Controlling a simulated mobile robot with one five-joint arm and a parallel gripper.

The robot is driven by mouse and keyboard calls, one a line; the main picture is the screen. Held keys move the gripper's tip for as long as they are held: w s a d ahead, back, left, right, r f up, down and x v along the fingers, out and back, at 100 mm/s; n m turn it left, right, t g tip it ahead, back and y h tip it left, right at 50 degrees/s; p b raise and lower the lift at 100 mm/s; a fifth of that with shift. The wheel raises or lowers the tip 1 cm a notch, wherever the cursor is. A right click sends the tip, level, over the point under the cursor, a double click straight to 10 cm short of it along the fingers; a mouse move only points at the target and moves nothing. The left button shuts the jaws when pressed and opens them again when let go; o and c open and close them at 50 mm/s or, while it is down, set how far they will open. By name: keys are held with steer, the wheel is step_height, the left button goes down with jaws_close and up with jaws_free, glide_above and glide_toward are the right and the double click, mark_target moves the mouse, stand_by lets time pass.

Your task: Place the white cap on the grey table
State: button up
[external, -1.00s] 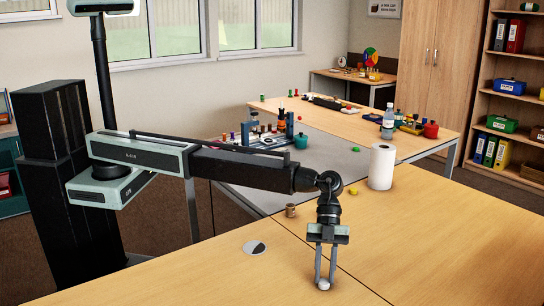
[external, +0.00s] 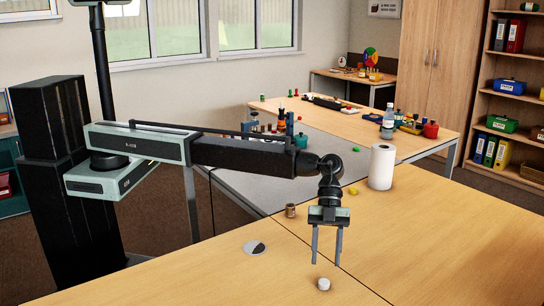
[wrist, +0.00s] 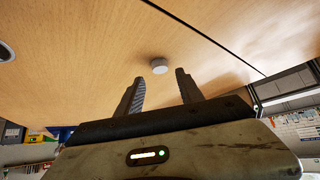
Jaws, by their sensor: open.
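The white cap (external: 323,284) lies on the near wooden table, close to the front in the external view. It also shows in the wrist view (wrist: 159,66), on the wood beyond the fingertips and roughly between them. My gripper (external: 326,262) is open and empty, pointing down just above the cap, with a gap between the fingertips and the cap. In the wrist view its two fingers (wrist: 156,85) are spread apart. The grey table (external: 232,182) stands behind the wooden one, partly hidden by my arm.
A black-and-white disc (external: 255,247) and a small brown container (external: 290,210) are left of my gripper. A yellow piece (external: 353,191) and a white paper roll (external: 381,167) stand behind it. A blue rack (external: 289,124) is near the grey table's far side. The wood around the cap is clear.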

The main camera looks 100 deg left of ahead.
steer(key=p+v, duration=0.4)
steer(key=v, duration=0.4)
steer(key=s+a+f+n+y, duration=0.1)
steer(key=s+a+n, duration=0.2)
steer(key=s+a, duration=0.2)
steer(key=s+a+f+n+y, duration=0.2)
steer(key=s+a+n, duration=0.1)
steer(key=s, duration=0.3)
steer(key=s+a+f+n+y, duration=0.1)
steer(key=s+a+f+n, duration=0.1)
steer(key=s+a, duration=0.4)
steer(key=shift+s+a+n, duration=0.1)
steer(key=shift+a+n, duration=0.25)
steer(key=shift+n, duration=0.45)
steer(key=s+a+f+n+y, duration=0.1)
steer(key=s+a+n+y, duration=0.3)
steer(key=s+a+n, duration=0.4)
steer(key=s+a, duration=0.3)
steer(key=s, duration=0.1)
steer(key=shift+s+a+f, duration=0.2)
steer(key=shift+s, duration=0.15)
steer(key=shift+o, duration=0.9)
steer(key=shift+w, duration=0.15)
